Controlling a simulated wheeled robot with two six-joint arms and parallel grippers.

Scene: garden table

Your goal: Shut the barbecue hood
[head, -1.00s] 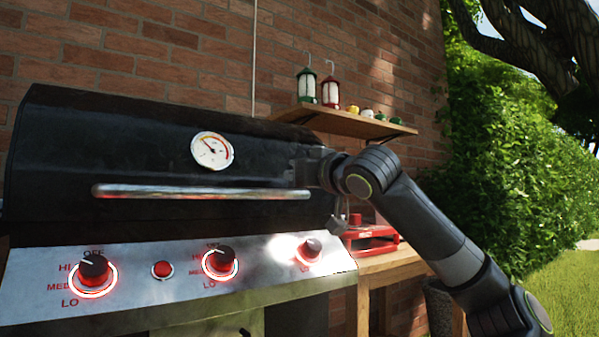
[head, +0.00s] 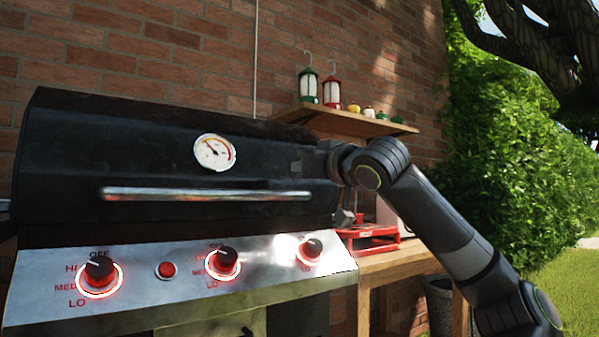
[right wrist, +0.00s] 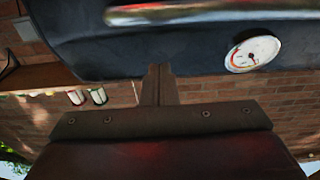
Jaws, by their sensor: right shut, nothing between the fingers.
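The black barbecue hood (head: 110,150) is down over the grill, or nearly so; a dark band shows between its lower edge and the knob panel, and I cannot tell if it is fully seated. Its metal handle (head: 205,194) and round white gauge (head: 215,152) face me. My right gripper (head: 304,164) is at the hood's right front, above the handle's right end, shut and empty. In the right wrist view the closed fingers (right wrist: 157,72) overlap the hood's edge (right wrist: 90,66); contact is unclear. The gauge (right wrist: 253,53) shows there too. My left gripper is out of view.
The steel panel (head: 140,302) with lit red-ringed knobs lies below the hood. A wooden side table (head: 385,262) with a red item (head: 368,238) stands to the right. A wall shelf (head: 345,122) holds lanterns and small items. A brick wall is behind.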

